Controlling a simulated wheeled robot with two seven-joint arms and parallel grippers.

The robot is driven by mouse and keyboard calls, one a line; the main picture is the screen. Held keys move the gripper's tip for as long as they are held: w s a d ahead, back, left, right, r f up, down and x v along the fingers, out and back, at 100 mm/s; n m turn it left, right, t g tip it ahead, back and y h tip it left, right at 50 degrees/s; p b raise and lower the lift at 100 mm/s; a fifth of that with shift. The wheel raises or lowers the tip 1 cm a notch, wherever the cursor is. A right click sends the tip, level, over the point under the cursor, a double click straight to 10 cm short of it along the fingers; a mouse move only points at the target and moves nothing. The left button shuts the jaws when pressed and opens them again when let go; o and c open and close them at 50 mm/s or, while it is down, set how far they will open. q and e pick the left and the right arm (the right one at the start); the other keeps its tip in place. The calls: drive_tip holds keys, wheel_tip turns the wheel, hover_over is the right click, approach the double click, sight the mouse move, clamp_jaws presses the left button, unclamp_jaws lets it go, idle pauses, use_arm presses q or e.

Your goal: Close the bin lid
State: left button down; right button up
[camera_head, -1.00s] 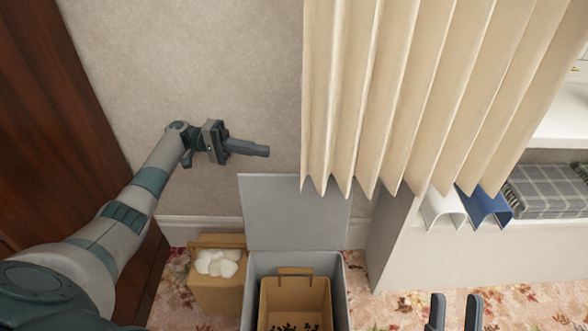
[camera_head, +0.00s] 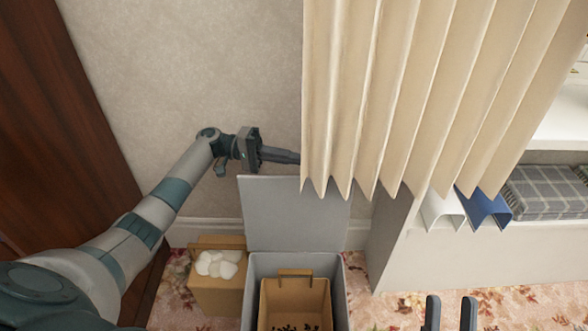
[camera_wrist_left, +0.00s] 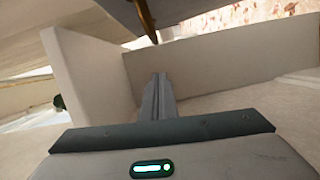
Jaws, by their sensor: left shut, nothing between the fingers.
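The grey bin (camera_head: 341,292) stands on the floor by the wall with its lid (camera_head: 292,215) open and upright against the wall side. A brown box with a handle (camera_head: 296,297) sits inside it, with dark bits in it. My left gripper (camera_head: 289,157) is shut and empty, just above the lid's top edge; its tip reaches the curtain's left edge. The shut fingers also show in the left wrist view (camera_wrist_left: 158,97). My right gripper (camera_head: 450,314) is open and empty at the bottom right, with only its two fingers in view.
A small brown box with white rounded items (camera_head: 217,285) stands left of the bin. A pleated cream curtain (camera_head: 400,100) hangs right of the left gripper. A white shelf unit (camera_head: 480,258) with a folded plaid cloth (camera_head: 545,192) is on the right.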

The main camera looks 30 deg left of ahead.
use_arm(q)
drive_tip(key=s, duration=0.1)
drive_tip(key=s+d, duration=0.2)
drive_tip(key=shift+s+f, duration=0.15)
drive_tip(key=shift+s, duration=0.15)
use_arm(e)
drive_tip(key=shift+s+a+f+g, duration=0.2)
drive_tip(key=shift+a+f+g, duration=0.1)
drive_tip(key=shift+f, duration=0.3)
drive_tip(key=shift+w+r, duration=0.1)
